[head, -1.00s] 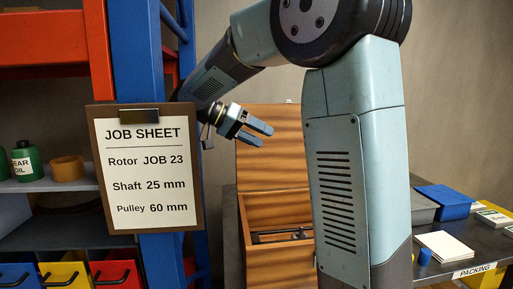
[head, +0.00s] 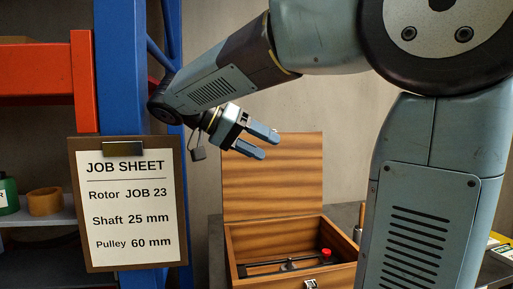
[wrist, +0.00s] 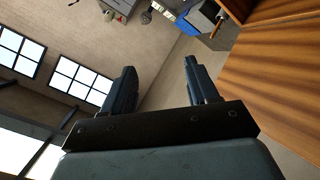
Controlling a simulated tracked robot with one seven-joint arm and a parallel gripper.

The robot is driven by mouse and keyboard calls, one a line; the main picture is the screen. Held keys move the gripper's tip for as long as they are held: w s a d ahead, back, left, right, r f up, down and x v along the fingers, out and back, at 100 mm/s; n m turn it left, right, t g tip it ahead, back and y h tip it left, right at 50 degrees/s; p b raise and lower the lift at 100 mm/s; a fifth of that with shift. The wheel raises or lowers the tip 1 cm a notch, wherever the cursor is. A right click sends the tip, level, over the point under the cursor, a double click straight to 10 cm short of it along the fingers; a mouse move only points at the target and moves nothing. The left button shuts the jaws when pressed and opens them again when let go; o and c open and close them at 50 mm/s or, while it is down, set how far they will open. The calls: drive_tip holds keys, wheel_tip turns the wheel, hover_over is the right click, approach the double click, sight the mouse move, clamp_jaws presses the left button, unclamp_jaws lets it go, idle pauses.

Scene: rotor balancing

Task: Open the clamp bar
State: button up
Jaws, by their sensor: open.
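A wooden box (head: 272,228) stands with its lid (head: 272,175) raised. Inside it lies a dark bar with a red knob (head: 326,252) at its right end, which looks like the clamp bar (head: 262,268). The bar lies low across the box; its fastening is too small to make out. My gripper (head: 269,146) is open and empty, in the air in front of the raised lid and well above the bar. In the wrist view my gripper (wrist: 160,68) shows two spread fingers with nothing between them. The bar does not show there.
A job sheet (head: 128,205) hangs by the blue rack post (head: 128,70) on the left. Shelves beside it hold a tan ring (head: 45,201). A metal latch (head: 311,284) is on the box front. My arm hides part of the bench at right.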

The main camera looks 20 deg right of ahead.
idle(0.4)
drive_tip(key=s+f+n+t+y, duration=0.3)
drive_tip(key=s+f+n+y, duration=0.2)
drive_tip(key=f, duration=0.3)
drive_tip(key=s+f+n+t+y, duration=0.3)
drive_tip(key=s+f+n+y, duration=0.2)
drive_tip(key=f, duration=0.4)
drive_tip(key=shift+s+a+t+y, duration=0.15)
drive_tip(key=shift+a+t+y, duration=0.15)
drive_tip(key=shift+y, duration=0.3)
drive_tip(key=shift+s+a+f+n+t+y, duration=0.15)
drive_tip(key=shift+a+f+n+t+y, duration=0.3)
drive_tip(key=shift+n+t, duration=0.3)
